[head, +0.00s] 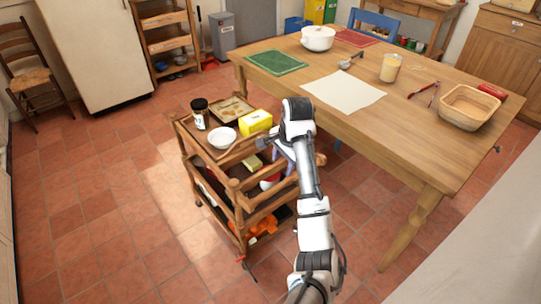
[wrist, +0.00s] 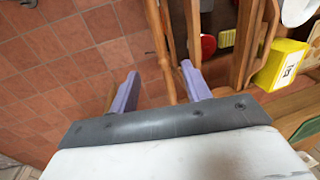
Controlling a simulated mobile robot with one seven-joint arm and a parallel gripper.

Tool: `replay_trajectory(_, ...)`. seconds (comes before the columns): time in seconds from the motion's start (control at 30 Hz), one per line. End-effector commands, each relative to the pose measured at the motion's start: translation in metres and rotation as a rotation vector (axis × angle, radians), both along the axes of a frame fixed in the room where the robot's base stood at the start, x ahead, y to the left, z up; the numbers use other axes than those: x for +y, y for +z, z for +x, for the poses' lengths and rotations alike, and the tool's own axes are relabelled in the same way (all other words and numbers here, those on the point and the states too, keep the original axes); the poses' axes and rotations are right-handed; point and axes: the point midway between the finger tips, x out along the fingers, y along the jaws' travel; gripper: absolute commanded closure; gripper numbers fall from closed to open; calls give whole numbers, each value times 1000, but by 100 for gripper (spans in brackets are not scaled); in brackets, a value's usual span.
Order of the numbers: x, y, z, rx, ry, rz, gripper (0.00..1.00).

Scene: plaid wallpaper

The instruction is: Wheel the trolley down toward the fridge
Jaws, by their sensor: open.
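The wooden trolley (head: 240,207) stands on the tiled floor left of the big table in the head view. Its top shelf carries a dark-lidded jar (head: 200,113), a white bowl (head: 222,138), a tray (head: 233,108) and a yellow box (head: 256,121). My gripper (wrist: 160,88) is open at the trolley's near right end. In the wrist view a wooden bar (wrist: 162,45) of the trolley runs between its two purple fingers, with gaps on both sides. In the head view my arm hides part of that end. The tall cream fridge (head: 95,50) stands at the upper left.
The wooden table (head: 400,150) stands close on the trolley's right. A ladder-back chair (head: 30,75) is left of the fridge and a wooden shelf rack (head: 165,40) right of it. Open tiled floor (head: 110,180) lies between trolley and fridge and to the left.

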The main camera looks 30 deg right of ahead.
Motion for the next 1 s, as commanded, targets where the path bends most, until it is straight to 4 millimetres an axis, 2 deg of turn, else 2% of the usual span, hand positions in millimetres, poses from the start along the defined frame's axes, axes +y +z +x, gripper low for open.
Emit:
replay_trajectory(0.7, 2, -112, 20, 4, -1, 4, 52)
replay_trajectory(1.0, 3, -134, 26, 1, 0, 2, 52)
